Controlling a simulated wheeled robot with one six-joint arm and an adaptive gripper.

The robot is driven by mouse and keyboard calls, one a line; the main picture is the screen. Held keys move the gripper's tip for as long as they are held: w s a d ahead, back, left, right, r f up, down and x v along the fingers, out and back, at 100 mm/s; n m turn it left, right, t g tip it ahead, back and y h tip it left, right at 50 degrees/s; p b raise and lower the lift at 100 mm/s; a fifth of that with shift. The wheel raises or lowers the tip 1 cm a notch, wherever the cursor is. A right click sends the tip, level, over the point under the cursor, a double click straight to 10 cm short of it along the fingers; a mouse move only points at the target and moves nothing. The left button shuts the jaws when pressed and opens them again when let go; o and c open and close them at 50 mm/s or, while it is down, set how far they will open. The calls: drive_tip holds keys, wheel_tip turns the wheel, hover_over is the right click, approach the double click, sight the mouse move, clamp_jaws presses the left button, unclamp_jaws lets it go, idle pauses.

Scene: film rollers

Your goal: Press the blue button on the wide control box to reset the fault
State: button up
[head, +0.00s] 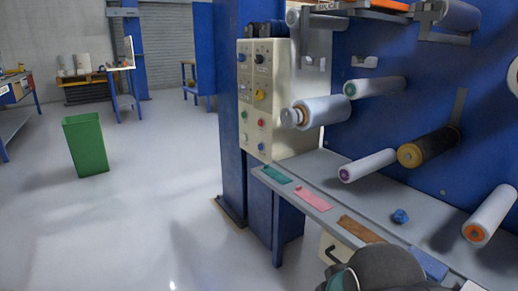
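The wide control box (282,138) is a beige panel on the blue machine frame, at the upper middle of the head view. It carries several small buttons and knobs in two columns. A grey rounded part of my arm shows at the bottom right, well apart from the box. My gripper is not in view.
A white roller (316,112) juts out in front of the box's right side. A green bin (86,145) stands left on open floor.

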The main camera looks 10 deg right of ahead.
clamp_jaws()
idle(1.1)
